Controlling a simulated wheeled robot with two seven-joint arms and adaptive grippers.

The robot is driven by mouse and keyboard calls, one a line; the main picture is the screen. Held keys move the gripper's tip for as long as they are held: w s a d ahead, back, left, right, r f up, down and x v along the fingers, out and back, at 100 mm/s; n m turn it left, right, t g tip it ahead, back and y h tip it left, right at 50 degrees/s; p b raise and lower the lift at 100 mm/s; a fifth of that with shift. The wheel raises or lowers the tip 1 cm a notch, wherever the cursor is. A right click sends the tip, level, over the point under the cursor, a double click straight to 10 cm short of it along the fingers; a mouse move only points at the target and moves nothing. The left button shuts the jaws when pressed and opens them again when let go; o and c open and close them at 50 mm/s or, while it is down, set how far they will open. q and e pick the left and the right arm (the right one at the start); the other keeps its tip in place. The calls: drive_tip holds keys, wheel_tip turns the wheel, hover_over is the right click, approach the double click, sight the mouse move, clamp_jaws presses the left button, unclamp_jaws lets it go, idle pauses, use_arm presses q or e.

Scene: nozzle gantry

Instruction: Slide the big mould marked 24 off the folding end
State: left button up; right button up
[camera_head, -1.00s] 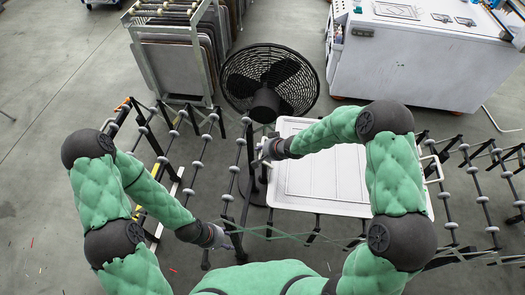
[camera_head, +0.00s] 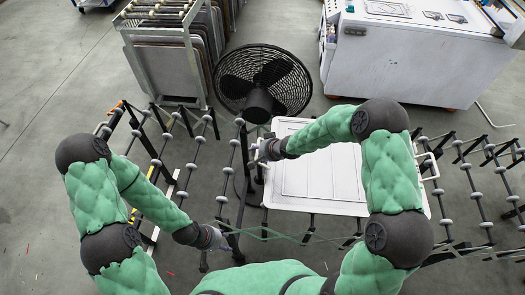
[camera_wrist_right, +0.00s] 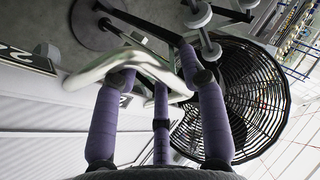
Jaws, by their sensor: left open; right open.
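The big white mould (camera_head: 322,180) is a flat panel lying on the roller conveyor. It has white handles at its left and right ends; the right handle (camera_head: 432,166) is clear. My right gripper (camera_head: 258,153) is at the mould's left end. In the right wrist view, its purple fingers (camera_wrist_right: 160,78) are open, with the white left handle (camera_wrist_right: 128,62) crossing by their tips; whether they touch cannot be told. A dark plate with a partly seen number (camera_wrist_right: 22,58) shows at the left there. My left gripper (camera_head: 228,238) is open and empty, low beside the conveyor. My right arm hides part of the mould.
A black fan (camera_head: 263,84) stands just behind the conveyor, close to my right gripper. A rack of panels (camera_head: 165,55) stands at back left, and a white cabinet (camera_head: 410,60) at back right. The conveyor rollers (camera_head: 190,165) left of the mould are bare.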

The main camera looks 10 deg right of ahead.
drive_tip(key=v, duration=1.2)
drive_tip(key=shift+w, duration=0.1)
idle(0.4)
